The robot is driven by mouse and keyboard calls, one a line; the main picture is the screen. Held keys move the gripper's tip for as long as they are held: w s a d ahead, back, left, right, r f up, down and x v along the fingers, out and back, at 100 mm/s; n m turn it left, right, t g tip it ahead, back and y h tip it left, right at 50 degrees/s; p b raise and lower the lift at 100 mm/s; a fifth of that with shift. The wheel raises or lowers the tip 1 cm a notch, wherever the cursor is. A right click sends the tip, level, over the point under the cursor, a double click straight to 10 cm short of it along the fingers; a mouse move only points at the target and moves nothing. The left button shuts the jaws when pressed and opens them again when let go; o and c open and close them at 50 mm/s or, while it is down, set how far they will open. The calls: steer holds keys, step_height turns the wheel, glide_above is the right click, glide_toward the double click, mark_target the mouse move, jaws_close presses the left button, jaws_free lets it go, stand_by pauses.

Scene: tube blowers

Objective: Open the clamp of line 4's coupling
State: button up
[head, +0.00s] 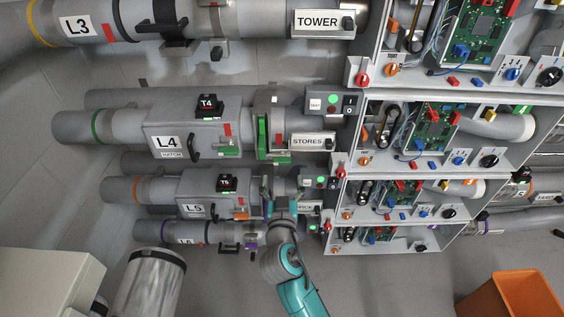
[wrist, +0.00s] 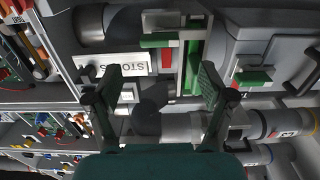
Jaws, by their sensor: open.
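Line 4 is the grey pipe with the L4 label (head: 167,142) and a green band. Its coupling (head: 273,112) sits between the hatch box and the STORES sign (head: 313,142). The clamp has a long green lever (head: 263,137) lying along the coupling's side, with a red tab beside it. In the wrist view, which is upside down, the green clamp lever (wrist: 192,60) stands upright. A green crosspiece is at its left. My gripper (head: 268,190) is open and empty below line 4's coupling. In the wrist view its fingers (wrist: 161,80) are spread, the clamp beyond them.
The hatch box has its own green latch (head: 229,150) left of the coupling. Line 5's pipe (head: 128,190) runs just below, close to my gripper. Cabinets with boards and switches (head: 430,130) stand at the right. An orange bin (head: 520,297) is at lower right.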

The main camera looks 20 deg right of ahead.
mark_target(282, 163)
steer(key=x, duration=0.7)
steer(key=shift+w+f, duration=0.1)
jaws_close()
